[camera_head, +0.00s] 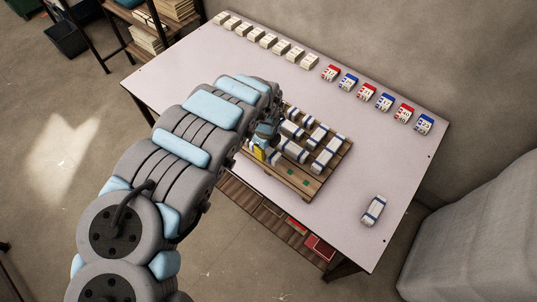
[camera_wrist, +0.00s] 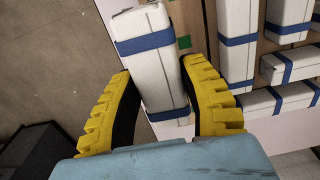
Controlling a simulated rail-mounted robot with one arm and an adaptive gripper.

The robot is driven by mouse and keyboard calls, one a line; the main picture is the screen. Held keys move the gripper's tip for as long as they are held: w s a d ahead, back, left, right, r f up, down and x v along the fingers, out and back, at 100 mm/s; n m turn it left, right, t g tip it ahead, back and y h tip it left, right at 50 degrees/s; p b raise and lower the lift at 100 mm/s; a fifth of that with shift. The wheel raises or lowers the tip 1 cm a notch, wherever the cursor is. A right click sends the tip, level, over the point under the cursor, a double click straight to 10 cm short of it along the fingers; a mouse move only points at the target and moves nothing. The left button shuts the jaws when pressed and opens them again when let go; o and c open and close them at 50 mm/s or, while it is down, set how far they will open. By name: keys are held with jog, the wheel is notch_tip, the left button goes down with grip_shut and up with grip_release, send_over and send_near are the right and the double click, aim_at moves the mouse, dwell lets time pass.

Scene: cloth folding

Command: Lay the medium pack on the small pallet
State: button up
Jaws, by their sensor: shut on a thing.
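A white pack with two blue bands (camera_wrist: 150,70) is held between the yellow fingers of my gripper (camera_wrist: 160,80) in the wrist view. My gripper (camera_head: 262,148) is at the left side of the wooden pallet (camera_head: 297,184) in the head view, where my arm hides most of the held pack. Several white packs with blue bands (camera_head: 326,153) lie on the pallet. Bare wood and a green patch (camera_wrist: 184,42) show beside the held pack. I cannot tell whether the held pack touches the pallet.
Another banded pack (camera_head: 374,211) lies alone at the table's right front. A row of small white boxes (camera_head: 268,40) and a row of red and blue boxes (camera_head: 367,92) line the back edge of the table (camera_head: 210,85). The table's right part is mostly clear.

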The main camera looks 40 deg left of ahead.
aim_at(269, 148)
jog(key=w+f, duration=0.1)
jog(key=w+a+f+b, duration=0.1)
jog(key=f, duration=0.1)
jog(key=shift+w+f, duration=0.1)
jog(key=shift+f, duration=0.2)
jog(key=shift+w+a+f+b, duration=0.25)
jog(key=shift+w+f+b, duration=0.1)
jog(key=shift+w, duration=0.1)
jog(key=shift+w+a+f, duration=0.2)
jog(key=shift+a+f, duration=0.05)
jog(key=shift+f, duration=0.25)
jog(key=shift+a+f+b, duration=0.1)
jog(key=shift+f+b, duration=0.4)
jog(key=shift+f, duration=0.9)
jog(key=shift+f, duration=0.2)
jog(key=o, duration=0.9)
jog(key=shift+c, duration=0.2)
notch_tip(269, 148, up, 12)
jog(key=p, duration=0.2)
jog(key=shift+r, duration=0.2)
